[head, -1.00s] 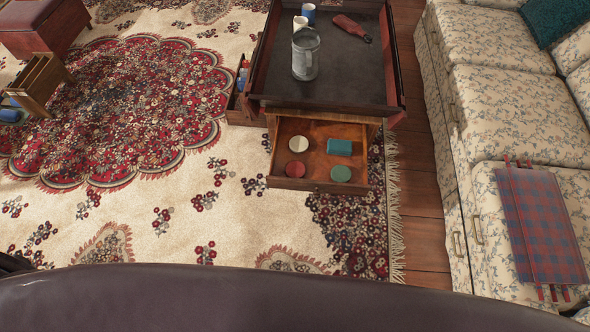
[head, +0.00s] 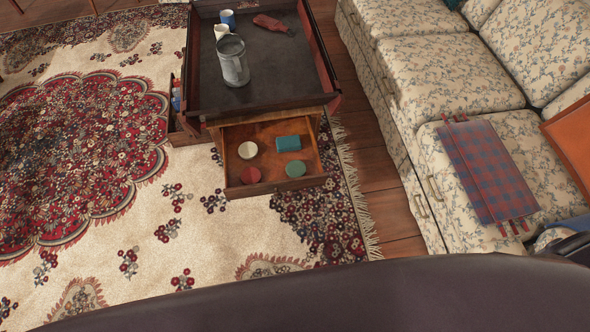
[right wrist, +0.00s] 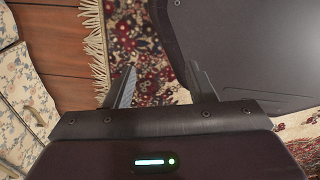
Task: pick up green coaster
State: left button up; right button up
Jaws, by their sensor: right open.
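The green coaster (head: 295,169) is a round disc lying in the front right of the open wooden drawer (head: 229,152) of the low table. A red coaster (head: 250,175) is to its left, a cream coaster (head: 247,150) behind left, and a teal box-like item (head: 288,143) just behind it. My right gripper (right wrist: 160,85) is open and empty in the right wrist view, above the rug's fringed edge. The coaster does not show in that view. My left gripper is not in view.
The table's tray top (head: 270,90) holds a glass jar (head: 232,62), two cups and a red bottle-like item (head: 271,22). A second drawer (head: 183,135) stands open at left. A floral sofa (head: 440,80) bounds the right. Rug lies clear in front of the drawer.

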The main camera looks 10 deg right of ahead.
aim_at(294, 168)
jog(key=l+u, duration=0.1)
jog(key=u, duration=1.4)
jog(key=k+l, duration=0.1)
jog(key=l, duration=0.4)
jog(key=l+u, duration=0.1)
jog(key=l, duration=0.4)
jog(key=k+l+u, duration=0.1)
jog(key=l, duration=0.4)
jog(key=k+l, duration=0.2)
jog(key=l, duration=0.3)
